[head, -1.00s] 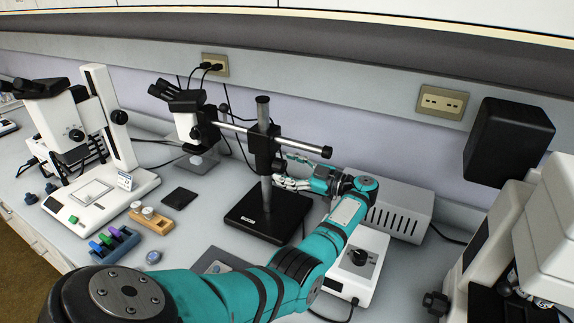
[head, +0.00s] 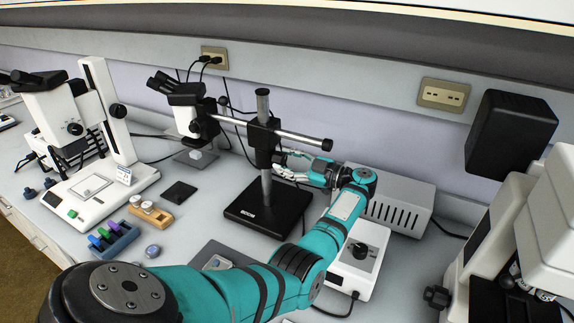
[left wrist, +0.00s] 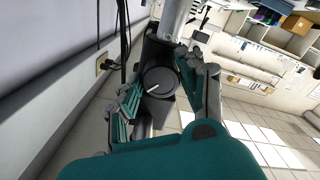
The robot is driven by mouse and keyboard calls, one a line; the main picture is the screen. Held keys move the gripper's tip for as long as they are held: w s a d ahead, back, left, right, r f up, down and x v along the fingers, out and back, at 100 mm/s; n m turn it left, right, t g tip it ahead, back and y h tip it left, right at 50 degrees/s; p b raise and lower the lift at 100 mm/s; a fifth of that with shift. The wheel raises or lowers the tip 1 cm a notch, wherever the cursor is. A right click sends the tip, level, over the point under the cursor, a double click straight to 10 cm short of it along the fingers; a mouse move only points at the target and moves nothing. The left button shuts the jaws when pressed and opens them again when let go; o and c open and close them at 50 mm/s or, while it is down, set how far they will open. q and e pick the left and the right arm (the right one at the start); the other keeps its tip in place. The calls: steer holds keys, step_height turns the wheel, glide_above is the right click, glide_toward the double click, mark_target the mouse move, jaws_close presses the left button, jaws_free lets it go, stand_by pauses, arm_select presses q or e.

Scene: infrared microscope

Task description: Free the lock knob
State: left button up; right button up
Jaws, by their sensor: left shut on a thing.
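The lock knob (left wrist: 158,84) is a round dark knob with a pale pointer line, on the black clamp block (left wrist: 160,50) of a boom stand in the left wrist view. My left gripper (left wrist: 168,88) has its fingers on both sides of the knob and is shut on it. In the head view the clamp block (head: 263,143) sits on the upright post, and my left gripper (head: 284,164) reaches its right side. My right gripper is not in view.
The boom (head: 300,138) carries a microscope head (head: 187,100) on its left and runs above my gripper on its right. A grey vented box (head: 400,209) stands behind my forearm. A white control box (head: 372,253) with a dial is beside my arm.

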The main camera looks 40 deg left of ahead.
arm_select(q)
steer(key=n+b, duration=0.3)
steer(key=shift+f+n+b, duration=0.3)
steer(key=shift+n+b, duration=0.1)
steer(key=shift+r+n, duration=0.25)
steer(key=shift+n, duration=0.15)
steer(key=shift+r, duration=0.1)
steer(key=o, duration=1.2)
steer(key=shift+c, duration=0.2)
steer(key=v, duration=1.2)
